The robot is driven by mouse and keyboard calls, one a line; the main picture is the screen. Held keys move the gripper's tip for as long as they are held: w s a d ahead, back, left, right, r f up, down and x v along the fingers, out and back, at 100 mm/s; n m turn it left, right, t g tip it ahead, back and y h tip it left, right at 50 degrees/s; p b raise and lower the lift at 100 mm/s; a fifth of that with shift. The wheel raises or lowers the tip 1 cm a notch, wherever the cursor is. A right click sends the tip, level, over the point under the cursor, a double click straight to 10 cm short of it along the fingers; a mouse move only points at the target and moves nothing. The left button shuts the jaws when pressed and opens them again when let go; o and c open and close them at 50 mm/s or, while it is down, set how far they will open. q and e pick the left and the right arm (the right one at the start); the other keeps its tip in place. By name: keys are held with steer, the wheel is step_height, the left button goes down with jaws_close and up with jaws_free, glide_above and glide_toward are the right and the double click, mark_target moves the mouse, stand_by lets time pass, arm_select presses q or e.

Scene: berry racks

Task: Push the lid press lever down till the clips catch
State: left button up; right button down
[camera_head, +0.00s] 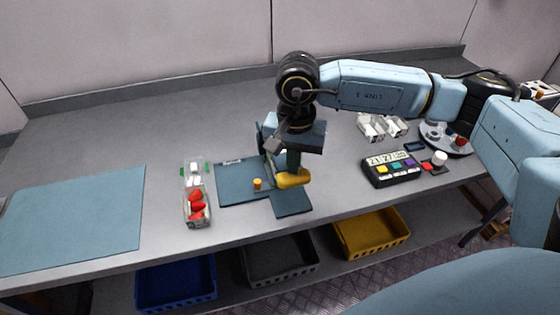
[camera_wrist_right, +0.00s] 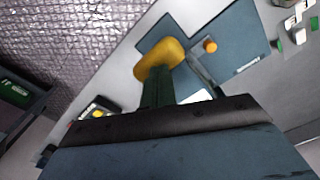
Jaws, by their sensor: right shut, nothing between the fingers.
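The lid press has a dark teal base plate (camera_head: 236,186) and a lever with a yellow handle (camera_head: 295,179). My right gripper (camera_head: 293,164) is shut and empty, pointing down at the handle. In the right wrist view its fingertips (camera_wrist_right: 158,82) meet the edge of the yellow handle (camera_wrist_right: 163,56); whether they touch or only overlap it I cannot tell. A clear punnet (camera_head: 197,217) of red strawberries lies left of the press, with green clips (camera_head: 183,169) at its far end. The gripper and wrist hide part of the press. My left gripper is out of view.
An orange knob (camera_head: 258,184) stands on the press plate. A blue mat (camera_head: 75,222) lies at left. A button box (camera_head: 391,171), white packs (camera_head: 381,126) and a round scale-like device (camera_head: 446,137) sit at right. Blue, grey and yellow crates (camera_head: 371,233) are below the bench.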

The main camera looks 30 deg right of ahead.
step_height(320, 180, up, 8)
steer(key=p, duration=0.3)
steer(key=shift+r+p, duration=0.15)
steer(key=shift+p, duration=0.15)
stand_by(0.6)
